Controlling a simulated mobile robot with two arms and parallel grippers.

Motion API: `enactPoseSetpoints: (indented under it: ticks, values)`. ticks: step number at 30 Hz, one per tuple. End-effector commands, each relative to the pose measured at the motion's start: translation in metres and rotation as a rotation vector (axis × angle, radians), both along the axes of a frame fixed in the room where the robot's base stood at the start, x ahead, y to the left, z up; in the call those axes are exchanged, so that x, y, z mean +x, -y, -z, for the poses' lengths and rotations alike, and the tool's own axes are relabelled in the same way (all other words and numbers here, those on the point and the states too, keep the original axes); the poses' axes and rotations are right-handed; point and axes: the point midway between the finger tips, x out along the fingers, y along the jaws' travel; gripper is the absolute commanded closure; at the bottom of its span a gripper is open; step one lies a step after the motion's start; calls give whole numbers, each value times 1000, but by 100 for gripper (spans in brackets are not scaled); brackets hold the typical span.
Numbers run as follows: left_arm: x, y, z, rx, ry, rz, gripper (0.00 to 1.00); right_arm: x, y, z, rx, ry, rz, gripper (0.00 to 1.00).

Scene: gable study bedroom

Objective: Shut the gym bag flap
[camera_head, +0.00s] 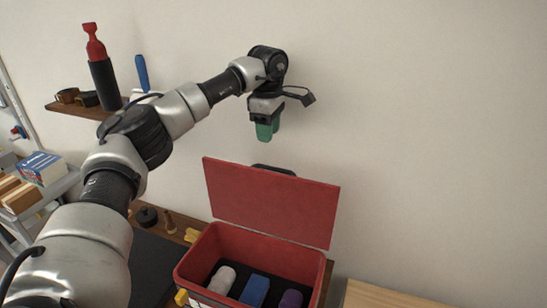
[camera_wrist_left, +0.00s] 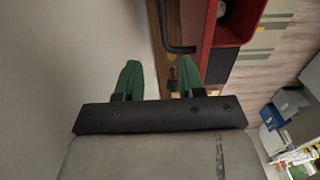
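The gym bag (camera_head: 190,272) is a red, box-like container with its top open, low in the head view. Its red flap (camera_head: 270,205) stands up at the back, tilted toward the wall, with a black handle (camera_head: 273,169) behind its top edge. My left gripper (camera_head: 268,131) has green fingers pointing down, above and apart from the flap. In the left wrist view the fingers (camera_wrist_left: 158,80) are spread with nothing between them. The flap edge (camera_wrist_left: 193,24) and black handle (camera_wrist_left: 176,47) show beyond them. My right gripper is not in view.
Inside the bag lie a white item (camera_head: 222,279), a blue item (camera_head: 255,290) and a purple item (camera_head: 291,299). A pale wooden surface (camera_head: 385,297) lies right of the bag. The wall is close behind.

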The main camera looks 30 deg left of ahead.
Motion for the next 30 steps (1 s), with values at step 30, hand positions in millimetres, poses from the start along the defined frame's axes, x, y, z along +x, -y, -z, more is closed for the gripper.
enactPoseSetpoints:
  ticks: [30]
  values:
    - [0,0,97,-1,0,0,74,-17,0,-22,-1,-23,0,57]
